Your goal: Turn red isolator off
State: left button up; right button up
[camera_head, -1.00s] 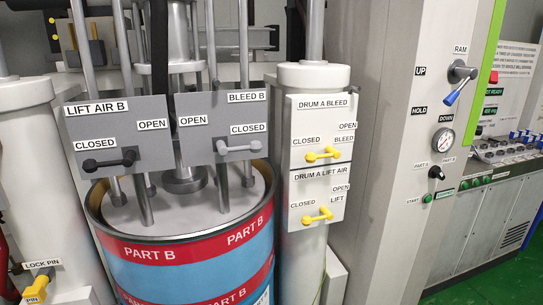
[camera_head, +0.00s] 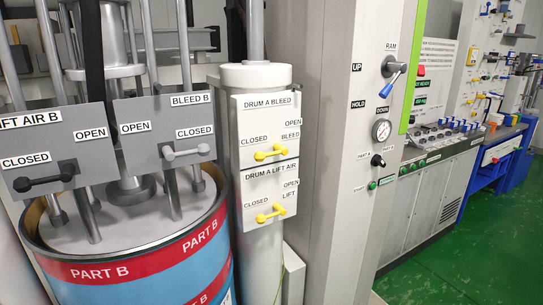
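I cannot make out a red isolator for certain in the head view. A small red patch (camera_head: 421,70) shows on the grey panel past the green strip, too small to identify. Another small red spot (camera_head: 495,160) shows on the blue bench unit at the right. Neither of my grippers is in view.
A white column with yellow valves (camera_head: 271,152) is mid-view. The RAM lever (camera_head: 394,75) has a blue handle. Green floor (camera_head: 470,265) is clear at the right.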

aim_at(422, 70)
jog(key=k+l, duration=0.1)
jog(key=l, duration=0.35)
jog(key=k+l, duration=0.1)
jog(key=l, duration=0.35)
jog(key=k+l, duration=0.1)
jog(key=l, duration=0.35)
jog(key=k+l, duration=0.1)
jog(key=l, duration=0.35)
jog(key=k+l, duration=0.1)
jog(key=l, duration=0.35)
jog(key=k+l, duration=0.1)
jog(key=l, duration=0.35)
jog(key=i, duration=0.1)
